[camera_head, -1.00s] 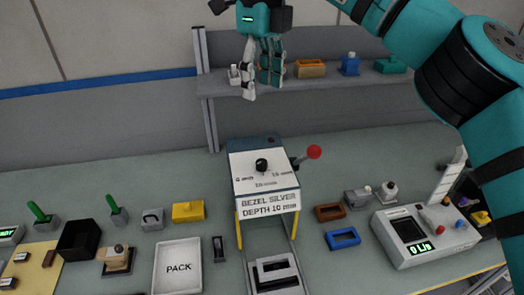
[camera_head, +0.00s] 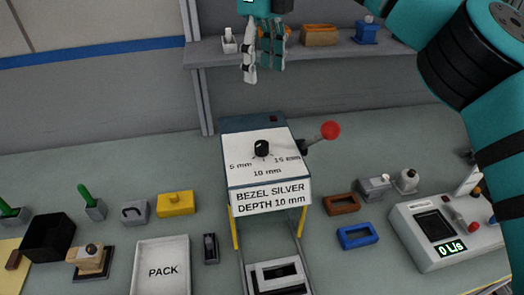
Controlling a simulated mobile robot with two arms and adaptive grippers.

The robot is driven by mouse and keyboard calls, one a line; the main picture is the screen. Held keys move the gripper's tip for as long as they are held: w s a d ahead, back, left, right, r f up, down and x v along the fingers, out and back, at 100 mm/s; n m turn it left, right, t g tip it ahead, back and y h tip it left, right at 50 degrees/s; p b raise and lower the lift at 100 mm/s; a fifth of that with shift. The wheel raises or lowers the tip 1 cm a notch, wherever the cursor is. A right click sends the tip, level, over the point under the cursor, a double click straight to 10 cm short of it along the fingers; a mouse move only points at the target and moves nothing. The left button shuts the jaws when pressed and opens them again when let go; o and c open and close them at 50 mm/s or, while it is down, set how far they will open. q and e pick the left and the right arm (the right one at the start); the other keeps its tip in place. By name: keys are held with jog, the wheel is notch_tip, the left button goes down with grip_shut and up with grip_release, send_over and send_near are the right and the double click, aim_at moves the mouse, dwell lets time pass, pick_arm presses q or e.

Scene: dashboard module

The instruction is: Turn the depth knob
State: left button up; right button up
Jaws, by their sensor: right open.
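The depth knob (camera_head: 262,148) is a small black knob on the sloped white top of the press unit (camera_head: 240,176). Marks of 5 mm, 10 mm and 15 mm stand around it. The label (camera_head: 271,197) on the front reads "BEZEL SILVER DEPTH 10 mm". Which mark the knob points at is too small to tell. My right gripper (camera_head: 262,80) hangs above and behind the knob in the picture, in front of the shelf. Its fingers point down, it is open and holds nothing. My left gripper is not in view.
A lever with a red ball (camera_head: 330,130) sticks out on the unit's right side. The shelf (camera_head: 220,56) with several blocks stands behind.

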aim_at(262, 144)
notch_tip(262, 144, down, 18)
jog(key=p, duration=0.3)
jog(key=shift+p, duration=0.35)
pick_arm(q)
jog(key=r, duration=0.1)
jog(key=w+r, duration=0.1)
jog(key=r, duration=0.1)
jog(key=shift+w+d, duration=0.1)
pick_arm(e)
grip_shut()
